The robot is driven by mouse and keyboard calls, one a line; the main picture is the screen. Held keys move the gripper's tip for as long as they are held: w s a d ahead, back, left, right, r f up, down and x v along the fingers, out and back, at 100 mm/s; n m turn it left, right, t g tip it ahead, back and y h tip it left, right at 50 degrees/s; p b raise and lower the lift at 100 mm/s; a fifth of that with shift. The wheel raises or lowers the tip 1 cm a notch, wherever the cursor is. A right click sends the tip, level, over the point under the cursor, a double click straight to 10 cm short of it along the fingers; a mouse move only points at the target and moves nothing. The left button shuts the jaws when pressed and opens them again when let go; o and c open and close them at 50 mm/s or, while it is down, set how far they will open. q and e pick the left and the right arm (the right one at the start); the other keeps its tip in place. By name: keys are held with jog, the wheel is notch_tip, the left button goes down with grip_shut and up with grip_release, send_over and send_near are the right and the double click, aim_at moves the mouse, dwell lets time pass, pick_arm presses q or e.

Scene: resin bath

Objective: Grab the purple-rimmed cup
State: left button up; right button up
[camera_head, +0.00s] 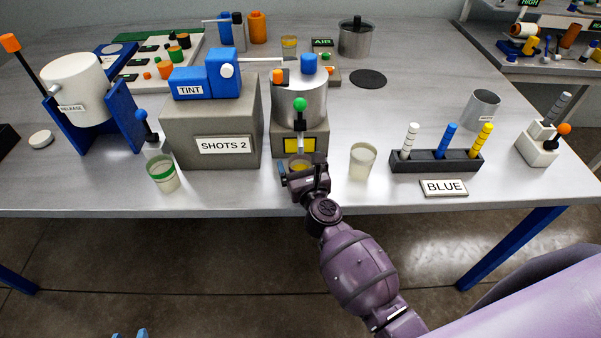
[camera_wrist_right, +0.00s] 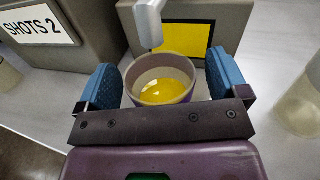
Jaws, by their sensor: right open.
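The purple-rimmed cup (camera_head: 299,161) stands under the spout of the dispenser with a yellow panel, near the table's front edge. In the right wrist view the cup (camera_wrist_right: 148,97) has a mauve rim and yellow liquid inside. My right gripper (camera_head: 303,175) is open, with one blue finger on each side of the cup; the fingers (camera_wrist_right: 162,80) appear apart from its wall. The gripper hides the cup's lower part in the head view. Two blue tips at the bottom edge of the head view look like my left gripper (camera_head: 130,333); the rest is out of frame.
A grey dispenser spout (camera_wrist_right: 150,22) hangs just above the cup. The grey SHOTS 2 block (camera_head: 210,125) stands to the left. A pale cup (camera_head: 363,161) stands close on the right, and a green-rimmed cup (camera_head: 162,173) farther left. A dark rack (camera_head: 436,161) holds colored sticks.

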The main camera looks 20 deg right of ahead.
jog(key=c, duration=1)
